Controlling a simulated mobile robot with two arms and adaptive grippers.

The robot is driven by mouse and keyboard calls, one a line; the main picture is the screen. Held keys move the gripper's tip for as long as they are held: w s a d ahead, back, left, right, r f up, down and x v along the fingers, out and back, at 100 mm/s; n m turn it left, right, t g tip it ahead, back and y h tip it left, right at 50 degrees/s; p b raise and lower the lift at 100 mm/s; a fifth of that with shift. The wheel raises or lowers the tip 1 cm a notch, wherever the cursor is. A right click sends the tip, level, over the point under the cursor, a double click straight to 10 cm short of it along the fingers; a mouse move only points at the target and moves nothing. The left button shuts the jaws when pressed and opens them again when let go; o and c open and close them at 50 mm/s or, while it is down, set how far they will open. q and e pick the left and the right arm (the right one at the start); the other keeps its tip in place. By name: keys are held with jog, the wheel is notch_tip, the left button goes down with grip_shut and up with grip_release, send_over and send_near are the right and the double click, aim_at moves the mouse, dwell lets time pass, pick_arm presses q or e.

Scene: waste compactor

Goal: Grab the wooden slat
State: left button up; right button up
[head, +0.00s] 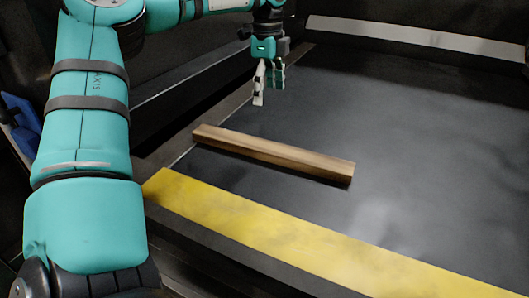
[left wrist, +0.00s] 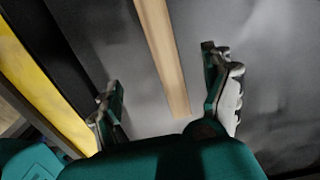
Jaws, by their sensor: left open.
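The wooden slat (head: 272,152) is a brown bar lying flat on the dark floor of the compactor, just beyond the yellow strip. My left gripper (head: 269,88) is open and empty. It hangs pointing down, beyond the slat and apart from it. In the left wrist view the slat (left wrist: 162,50) runs from the top edge down between the two spread fingers of the left gripper (left wrist: 163,85), with one end showing near the palm. My right gripper is not in view.
A yellow strip (head: 300,245) borders the near edge of the dark floor. A dark side rail (head: 240,98) runs along the left of the floor. A pale strip (head: 415,38) marks the far wall. The floor right of the slat is clear.

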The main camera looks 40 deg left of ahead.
pick_arm(q)
jog(key=p, duration=0.2)
send_over(268, 146)
jog(key=f, duration=1.2)
jog(key=shift+s+a+f, duration=0.1)
jog(key=shift+a+f, duration=0.1)
notch_tip(268, 146, down, 5)
jog(key=p, duration=0.2)
jog(key=shift+d+r+p, duration=0.1)
jog(key=shift+r+p, duration=0.05)
jog(key=shift+p, duration=0.25)
jog(key=shift+f, duration=0.25)
jog(key=c, duration=0.4)
jog(key=shift+r, duration=0.1)
grip_shut()
